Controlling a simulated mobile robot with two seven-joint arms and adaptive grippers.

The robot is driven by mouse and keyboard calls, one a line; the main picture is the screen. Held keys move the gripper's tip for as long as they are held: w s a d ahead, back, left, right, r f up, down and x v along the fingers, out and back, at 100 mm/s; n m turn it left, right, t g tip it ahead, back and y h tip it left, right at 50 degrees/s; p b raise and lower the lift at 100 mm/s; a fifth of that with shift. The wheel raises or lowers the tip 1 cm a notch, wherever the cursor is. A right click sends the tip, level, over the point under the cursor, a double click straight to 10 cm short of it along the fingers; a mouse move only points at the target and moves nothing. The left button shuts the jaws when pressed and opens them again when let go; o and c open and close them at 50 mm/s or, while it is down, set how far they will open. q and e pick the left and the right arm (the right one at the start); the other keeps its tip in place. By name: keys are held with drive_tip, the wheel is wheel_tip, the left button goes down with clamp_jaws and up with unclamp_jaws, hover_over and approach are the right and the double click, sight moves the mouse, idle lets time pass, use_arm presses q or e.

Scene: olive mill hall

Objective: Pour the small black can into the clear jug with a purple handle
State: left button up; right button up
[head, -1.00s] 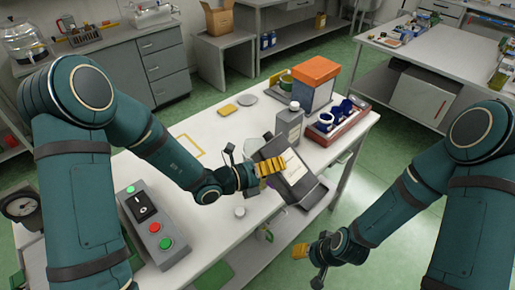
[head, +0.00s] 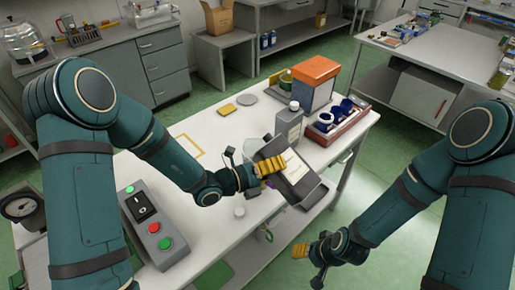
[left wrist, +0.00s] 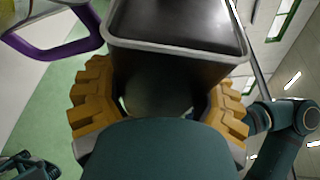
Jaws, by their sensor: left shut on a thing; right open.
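My left gripper (head: 268,167) is shut on the small black can (head: 296,183), which is tilted above the right part of the white table. In the left wrist view the can (left wrist: 178,60) is between the yellow fingers (left wrist: 160,112), its rectangular mouth and dark inside showing. The clear jug's purple handle (left wrist: 60,45) shows at the upper left there, close beside the can. In the head view the jug is mostly hidden behind the can and gripper; I cannot tell whether anything flows. My right gripper (head: 308,264) is open and empty, low beside the table's front edge.
A grey bottle (head: 288,130) stands just behind the can. Beyond it are an orange-topped box (head: 315,72) and a red tray (head: 324,137) with blue items. A button box (head: 150,228) and a small white cap (head: 239,212) are on the nearer table.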

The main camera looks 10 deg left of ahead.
use_arm(q)
drive_tip(key=shift+s+r, duration=0.1)
drive_tip(key=shift+s, duration=0.05)
drive_tip(key=shift+n, duration=0.3)
drive_tip(key=shift+h, duration=0.3)
drive_tip(key=shift+d, duration=0.1)
drive_tip(key=shift+n, duration=0.3)
